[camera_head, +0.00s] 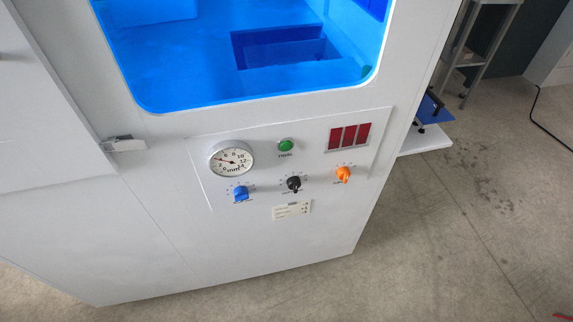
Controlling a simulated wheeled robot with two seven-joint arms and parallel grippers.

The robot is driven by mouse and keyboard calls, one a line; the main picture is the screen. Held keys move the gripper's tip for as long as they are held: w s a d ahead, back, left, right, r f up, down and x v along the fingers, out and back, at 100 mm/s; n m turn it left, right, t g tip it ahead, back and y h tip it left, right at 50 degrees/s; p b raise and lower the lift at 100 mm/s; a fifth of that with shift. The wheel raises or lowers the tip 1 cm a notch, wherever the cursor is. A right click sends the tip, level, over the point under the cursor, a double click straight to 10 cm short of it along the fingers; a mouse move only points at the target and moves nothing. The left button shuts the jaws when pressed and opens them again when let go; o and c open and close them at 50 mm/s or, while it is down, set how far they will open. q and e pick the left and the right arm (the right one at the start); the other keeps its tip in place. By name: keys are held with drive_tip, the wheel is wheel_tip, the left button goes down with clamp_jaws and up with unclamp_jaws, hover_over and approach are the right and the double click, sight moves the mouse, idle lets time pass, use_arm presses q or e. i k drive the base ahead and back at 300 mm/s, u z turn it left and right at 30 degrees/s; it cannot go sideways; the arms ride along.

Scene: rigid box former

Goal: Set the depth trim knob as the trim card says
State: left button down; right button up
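A control panel (205,185) on the front of a white machine carries three knobs in a row. The blue knob (240,193) is at the left, the black knob (294,184) in the middle, and the orange knob (344,174) at the right. Each has scale marks around it. Their labels are too small to read, so I cannot tell which is depth trim. A small pale card (292,210) with a few lines of print sits below the black knob; its text is unreadable. Neither of my grippers is in view.
A round mm dial gauge (232,160), a green button (286,145) and a dark red three-part display (348,137) sit above the knobs. A blue-lit window (200,60) is above the panel. A latch (124,143) juts out at left. A shelf (427,140) projects at right.

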sight(294, 183)
drive_tip(key=z, duration=1.7)
drive_tip(key=k, duration=0.9)
drive_tip(key=u, duration=1.45)
drive_tip(key=i, duration=0.55)
drive_tip(key=u, duration=0.05)
